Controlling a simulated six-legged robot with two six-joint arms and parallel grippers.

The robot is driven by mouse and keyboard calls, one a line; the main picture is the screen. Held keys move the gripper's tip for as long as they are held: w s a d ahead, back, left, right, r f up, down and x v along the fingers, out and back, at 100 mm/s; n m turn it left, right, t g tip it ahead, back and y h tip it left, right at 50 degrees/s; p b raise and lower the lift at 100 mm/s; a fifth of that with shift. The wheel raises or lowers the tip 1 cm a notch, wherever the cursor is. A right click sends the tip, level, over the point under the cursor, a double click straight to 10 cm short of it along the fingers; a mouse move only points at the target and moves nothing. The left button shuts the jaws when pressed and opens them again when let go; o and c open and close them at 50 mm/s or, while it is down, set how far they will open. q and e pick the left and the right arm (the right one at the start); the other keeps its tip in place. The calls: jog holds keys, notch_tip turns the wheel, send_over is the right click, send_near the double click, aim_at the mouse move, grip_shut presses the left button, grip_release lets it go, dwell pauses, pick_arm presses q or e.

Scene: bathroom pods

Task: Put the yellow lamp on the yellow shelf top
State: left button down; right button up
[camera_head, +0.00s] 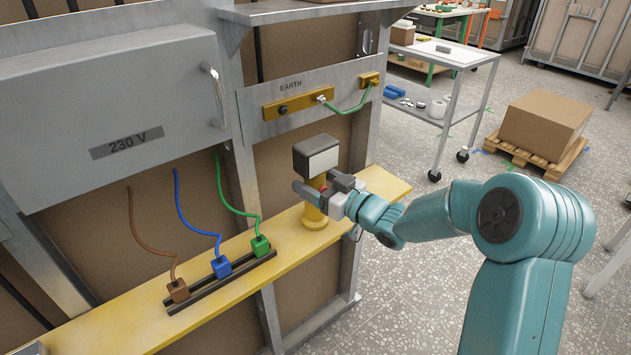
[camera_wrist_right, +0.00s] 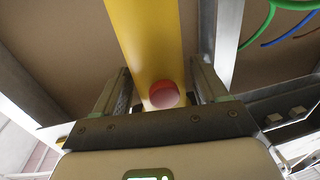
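The yellow lamp (camera_head: 314,214) has a grey box-shaped head with a pale front face and a round yellow base. It is upright over the yellow shelf top (camera_head: 377,185), and its base appears to rest there. My right gripper (camera_head: 322,190) reaches in from the right at the lamp's post, below the head. In the right wrist view its two fingers (camera_wrist_right: 158,90) stand apart on either side of a yellow surface (camera_wrist_right: 150,45), with a red round button (camera_wrist_right: 163,94) between them. Gaps show beside the fingers. My left gripper is not in view.
On the shelf, left of the lamp, a black rail (camera_head: 224,281) carries brown, blue and green plugs with cords. A grey 230 V box (camera_head: 110,110) juts out above. The EARTH panel (camera_head: 290,87) with a green cable is behind the lamp. A trolley (camera_head: 455,58) stands behind right.

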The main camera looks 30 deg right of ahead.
jog(key=shift+r, duration=0.15)
jog(key=shift+r, duration=0.1)
jog(key=v, duration=1.2)
dwell(0.3)
